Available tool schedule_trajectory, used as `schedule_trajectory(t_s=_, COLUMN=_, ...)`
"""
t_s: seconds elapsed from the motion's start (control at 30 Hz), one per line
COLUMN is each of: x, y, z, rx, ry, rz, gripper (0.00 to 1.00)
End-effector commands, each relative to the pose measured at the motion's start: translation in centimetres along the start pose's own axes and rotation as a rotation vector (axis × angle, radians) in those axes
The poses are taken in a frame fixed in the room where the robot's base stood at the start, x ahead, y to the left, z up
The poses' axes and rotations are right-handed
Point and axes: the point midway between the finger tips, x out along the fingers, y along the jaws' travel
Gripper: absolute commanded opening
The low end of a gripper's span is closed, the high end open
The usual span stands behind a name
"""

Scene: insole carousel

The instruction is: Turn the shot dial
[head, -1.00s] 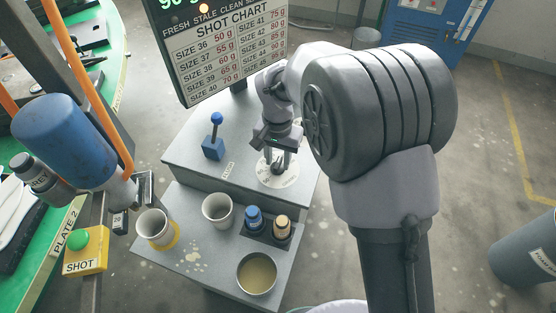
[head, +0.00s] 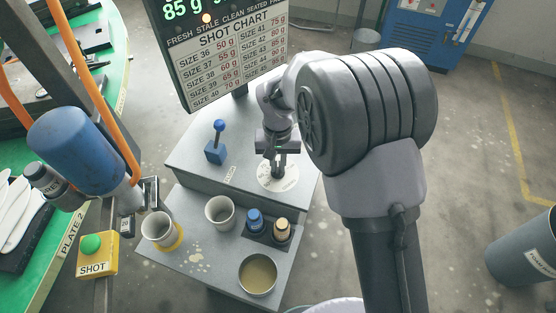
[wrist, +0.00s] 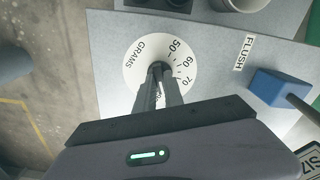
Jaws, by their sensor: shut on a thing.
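The shot dial is a white round plate (head: 277,178) on the grey console top, marked GRAMS with numbers 50, 60 and 70 in the wrist view (wrist: 140,52). My gripper (head: 279,172) points down over the middle of the dial. In the wrist view its two dark fingers (wrist: 160,72) are shut on the dark knob at the dial's centre. The fingers hide most of the knob and part of the scale, so its pointer cannot be read. The display board (head: 190,10) above the shot chart reads 85 g in green.
A blue FLUSH lever (head: 216,147) stands left of the dial. On the lower shelf are two cups (head: 220,212), a blue and a tan-topped bottle (head: 255,219) and a bowl (head: 258,275). The yellow SHOT button box (head: 93,253) is at the left.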

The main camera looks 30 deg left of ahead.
Motion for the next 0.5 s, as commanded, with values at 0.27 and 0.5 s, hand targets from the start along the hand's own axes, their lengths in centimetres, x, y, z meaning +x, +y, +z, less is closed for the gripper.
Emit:
schedule_trajectory(t_s=0.27, x=0.02, y=0.0, z=-0.03, rx=0.001, ry=0.001, rz=0.0, gripper=0.35)
schedule_trajectory(t_s=0.5, x=-0.14, y=0.0, z=-0.04, rx=0.002, ry=0.001, rz=0.0, gripper=0.35)
